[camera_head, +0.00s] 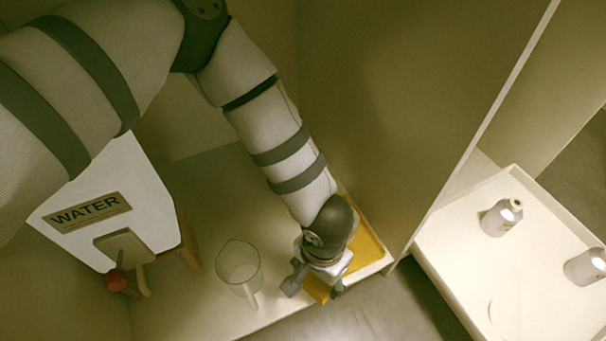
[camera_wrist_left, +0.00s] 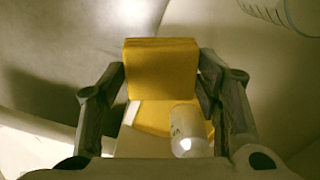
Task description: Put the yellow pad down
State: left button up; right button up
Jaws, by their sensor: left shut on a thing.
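A yellow pad (camera_head: 318,290) is held between the fingers of my left gripper (camera_head: 315,287) in the head view. In the left wrist view the pad (camera_wrist_left: 160,68) is a thick yellow block, upright in the picture, between the two dark fingers of the left gripper (camera_wrist_left: 162,80). A second yellow surface (camera_head: 366,250) lies in a small white tray (camera_head: 381,265), partly hidden by my wrist. A yellow surface (camera_wrist_left: 150,117) also shows below the held pad in the wrist view. My right gripper is not in view.
A white bottle (camera_wrist_left: 187,128) shows beside the yellow surface in the wrist view. A clear jug (camera_head: 238,268) stands left of my gripper, near a WATER dispenser (camera_head: 105,205). Right of a tall panel (camera_head: 400,110), a white tray (camera_head: 460,235) holds bottles (camera_head: 500,218).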

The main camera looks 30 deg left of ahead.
pick_arm(q)
jog(key=f, duration=0.1)
jog(key=w+a+f+b, duration=0.1)
jog(key=a+f, duration=0.1)
jog(key=f, duration=0.1)
jog(key=shift+w+a+f, duration=0.1)
jog(key=shift+w+a, duration=0.1)
jog(key=shift+w, duration=0.1)
jog(key=f+b, duration=0.1)
jog(key=a+f, duration=0.1)
jog(key=f, duration=0.1)
jog(key=f+b, duration=0.1)
jog(key=shift+w+a+f+b, duration=0.2)
jog(key=shift+w+b, duration=0.1)
jog(key=shift+w, duration=0.1)
jog(key=shift+w+f, duration=0.1)
jog(key=shift+f, duration=0.1)
jog(key=shift+f, duration=0.15)
jog(key=o, duration=1.1)
